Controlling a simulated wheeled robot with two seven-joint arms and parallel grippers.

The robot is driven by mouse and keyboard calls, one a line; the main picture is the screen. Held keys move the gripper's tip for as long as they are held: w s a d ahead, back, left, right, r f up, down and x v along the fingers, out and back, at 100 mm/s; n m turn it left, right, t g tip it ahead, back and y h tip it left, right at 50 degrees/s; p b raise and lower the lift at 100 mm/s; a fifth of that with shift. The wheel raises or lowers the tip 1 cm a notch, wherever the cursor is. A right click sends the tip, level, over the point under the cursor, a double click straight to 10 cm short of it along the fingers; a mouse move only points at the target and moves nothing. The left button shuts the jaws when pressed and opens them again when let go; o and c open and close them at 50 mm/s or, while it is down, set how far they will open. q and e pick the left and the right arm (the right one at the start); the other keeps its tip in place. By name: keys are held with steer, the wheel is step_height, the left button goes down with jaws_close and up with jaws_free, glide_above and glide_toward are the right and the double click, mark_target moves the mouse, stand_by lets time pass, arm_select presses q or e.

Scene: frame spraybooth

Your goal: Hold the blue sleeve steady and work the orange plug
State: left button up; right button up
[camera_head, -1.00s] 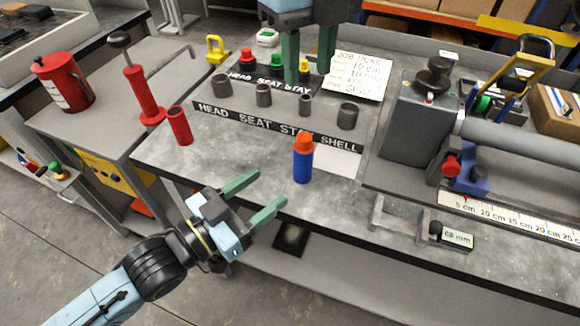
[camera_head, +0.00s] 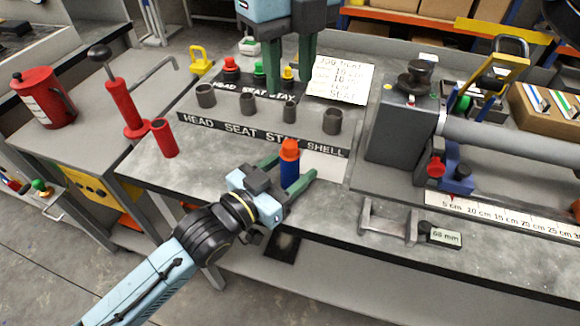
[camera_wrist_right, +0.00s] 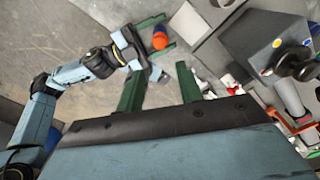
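The blue sleeve (camera_head: 290,174) stands upright on the grey bench with the orange plug (camera_head: 289,149) on its top. My left gripper (camera_head: 294,169) is open, with one green finger on each side of the sleeve; I cannot tell whether either finger touches it. The right wrist view also shows the orange plug (camera_wrist_right: 160,41) between the left gripper's fingers, with a little of the blue sleeve (camera_wrist_right: 158,29) showing. My right gripper (camera_head: 289,84) is open and empty, high over the back of the bench by the coloured caps. Its fingers (camera_wrist_right: 160,90) are wide apart in the wrist view.
A label strip (camera_head: 260,136) with several grey cups lies behind the sleeve. A red tube (camera_head: 164,138) stands at left. A grey machine (camera_head: 400,125) and a ruler (camera_head: 500,215) are at right. A job ticket card (camera_head: 342,80) lies at the back.

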mark_target(290, 144)
arm_select(q)
steer(key=c, duration=0.9)
steer(key=shift+c, duration=0.4)
arm_select(e)
steer(key=shift+o, duration=1.3)
steer(key=m, duration=0.5)
steer(key=shift+f, duration=0.25)
step_height(290, 144, down, 12)
steer(key=m, duration=0.5)
steer(key=shift+f, duration=0.2)
jaws_close()
steer(key=shift+r, duration=0.75)
